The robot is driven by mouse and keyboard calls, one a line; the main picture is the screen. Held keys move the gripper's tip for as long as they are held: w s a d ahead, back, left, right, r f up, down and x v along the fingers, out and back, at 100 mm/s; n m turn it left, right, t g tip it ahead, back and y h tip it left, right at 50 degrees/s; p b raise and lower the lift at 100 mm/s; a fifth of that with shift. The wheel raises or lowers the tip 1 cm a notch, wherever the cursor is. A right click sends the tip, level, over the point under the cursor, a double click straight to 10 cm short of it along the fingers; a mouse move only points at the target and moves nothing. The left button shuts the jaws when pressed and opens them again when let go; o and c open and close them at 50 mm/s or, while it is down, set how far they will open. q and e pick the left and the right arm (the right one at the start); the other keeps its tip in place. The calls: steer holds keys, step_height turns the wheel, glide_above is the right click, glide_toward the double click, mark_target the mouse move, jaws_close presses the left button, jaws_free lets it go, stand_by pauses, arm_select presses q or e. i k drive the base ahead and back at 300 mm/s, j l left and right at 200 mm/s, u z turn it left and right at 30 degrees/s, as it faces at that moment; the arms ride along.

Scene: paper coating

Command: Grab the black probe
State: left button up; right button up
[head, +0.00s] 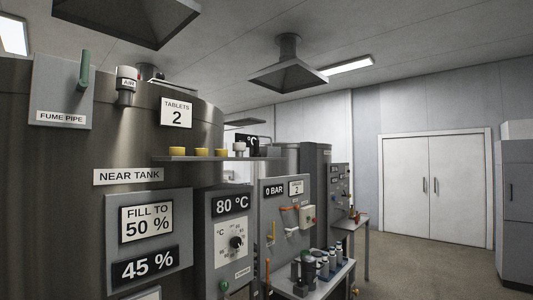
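I cannot pick out the black probe for sure. Dark upright items (308,266) stand on a small side table (336,277) at the bottom centre, too small to tell what they are. Neither of my grippers shows in the head view.
A big steel tank (138,128) marked NEAR TANK fills the left. A shelf (215,158) with several yellow-and-white cups juts from it. Control panels (231,245) stand beside it. Bottles (324,267) stand on the side table. The floor (420,265) toward the white double doors (433,188) is clear.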

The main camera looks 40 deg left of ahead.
mark_target(255, 142)
steer(key=i+l+u, duration=0.25)
steer(key=i, duration=0.55)
steer(key=i+l+u, duration=0.1)
steer(key=i+u, duration=0.3)
steer(key=i+l+u, duration=0.2)
steer(key=i+u, duration=0.25)
steer(key=i+l+u, duration=0.2)
steer(key=l+u, duration=0.2)
steer(key=i+l+u, duration=0.25)
steer(key=u, duration=0.15)
steer(key=i+l+u, duration=0.25)
steer(key=l, duration=0.2)
steer(key=l+u, duration=0.25)
steer(key=l, duration=0.2)
steer(key=l+u, duration=0.25)
steer(key=l, duration=0.2)
steer(key=i, duration=0.05)
